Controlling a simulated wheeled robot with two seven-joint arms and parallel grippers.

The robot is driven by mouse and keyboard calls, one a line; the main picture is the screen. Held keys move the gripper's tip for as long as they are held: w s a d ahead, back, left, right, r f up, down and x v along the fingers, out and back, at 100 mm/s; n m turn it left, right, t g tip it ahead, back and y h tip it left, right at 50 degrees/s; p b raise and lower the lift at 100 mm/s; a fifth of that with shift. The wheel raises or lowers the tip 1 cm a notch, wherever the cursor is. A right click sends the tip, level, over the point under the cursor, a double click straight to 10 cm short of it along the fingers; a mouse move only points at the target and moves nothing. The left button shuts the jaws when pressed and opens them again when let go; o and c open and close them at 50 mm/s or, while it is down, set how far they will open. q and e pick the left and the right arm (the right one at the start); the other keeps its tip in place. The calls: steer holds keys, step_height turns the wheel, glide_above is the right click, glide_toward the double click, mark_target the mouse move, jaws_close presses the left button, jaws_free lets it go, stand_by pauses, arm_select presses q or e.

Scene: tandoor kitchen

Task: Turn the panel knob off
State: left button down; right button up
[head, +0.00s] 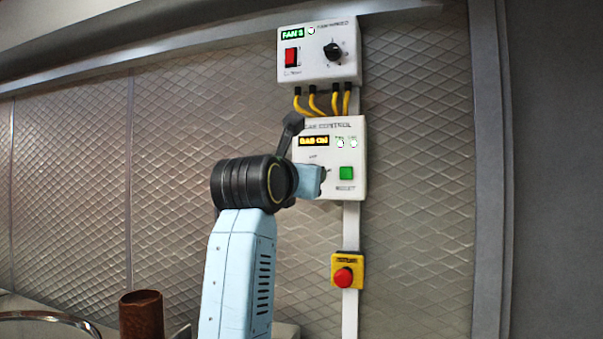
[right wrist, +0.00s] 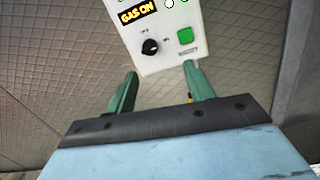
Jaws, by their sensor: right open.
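The white gas control panel (head: 356,188) is on the wall, its display reading "GAS ON". Its round black knob (right wrist: 150,47) shows clearly in the right wrist view, below the display (right wrist: 138,12) and left of a green button (right wrist: 185,35). The knob's exact pointer direction is too small to tell. My right gripper (right wrist: 160,71) is open and empty. Its two green fingers point at the panel, with the knob ahead of and between their tips, apart from them. In the head view my right gripper (head: 309,181) covers most of the knob. My left gripper is not in view.
A fan panel (head: 318,67) with a red switch and black knob is above, joined by yellow cables (head: 312,101). A red emergency button (head: 343,277) on a yellow box is below. A brown cylinder (head: 142,316) stands at lower left. The quilted metal wall is otherwise clear.

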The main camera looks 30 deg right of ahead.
steer(key=w+d+y+p, duration=0.1)
steer(key=w+d+p, duration=0.2)
steer(key=w+d, duration=0.5)
steer(key=shift+w+r, duration=0.3)
steer(key=shift+w, duration=0.8)
steer(key=c, duration=0.9)
steer(key=shift+c, duration=0.2)
